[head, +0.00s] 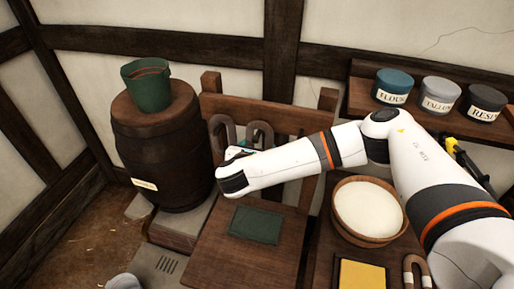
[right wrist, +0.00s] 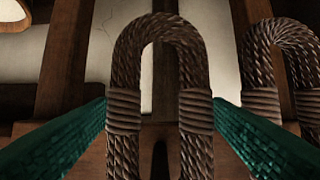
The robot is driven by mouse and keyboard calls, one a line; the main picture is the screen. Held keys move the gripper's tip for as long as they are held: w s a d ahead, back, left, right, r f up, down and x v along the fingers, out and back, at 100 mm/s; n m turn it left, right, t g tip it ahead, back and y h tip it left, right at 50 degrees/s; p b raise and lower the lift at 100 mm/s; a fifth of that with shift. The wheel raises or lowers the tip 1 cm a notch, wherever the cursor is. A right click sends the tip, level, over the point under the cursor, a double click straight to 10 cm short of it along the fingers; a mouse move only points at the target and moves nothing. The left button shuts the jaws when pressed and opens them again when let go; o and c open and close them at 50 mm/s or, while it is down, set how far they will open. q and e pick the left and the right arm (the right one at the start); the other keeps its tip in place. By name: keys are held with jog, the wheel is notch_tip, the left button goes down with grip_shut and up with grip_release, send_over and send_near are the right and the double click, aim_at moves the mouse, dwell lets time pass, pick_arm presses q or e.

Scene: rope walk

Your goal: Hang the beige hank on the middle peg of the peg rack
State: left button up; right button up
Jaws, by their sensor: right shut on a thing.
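The wooden peg rack (head: 290,117) stands against the wall behind the work board. Two looped rope hanks show at it in the head view, a left one (head: 219,127) and a right one (head: 261,130), both greyish brown. My right gripper (head: 240,152) is at the rack in front of them, partly hidden by its own wrist. In the right wrist view its green fingers stand either side of an upright greyish-brown hank (right wrist: 160,32), and it is shut on it. Another hank (right wrist: 280,60) is just to the right. I cannot make out the pegs. My left gripper is not in view.
A dark barrel (head: 160,150) with a green bucket (head: 147,88) stands left of the rack. A round tub (head: 368,208), a yellow block (head: 361,275) and another hank (head: 417,270) are at right. A shelf (head: 360,97) holds labelled pots. A green cloth (head: 255,225) lies in front.

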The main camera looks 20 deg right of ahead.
jog(key=o, duration=1.2)
jog(key=shift+s+a, duration=0.1)
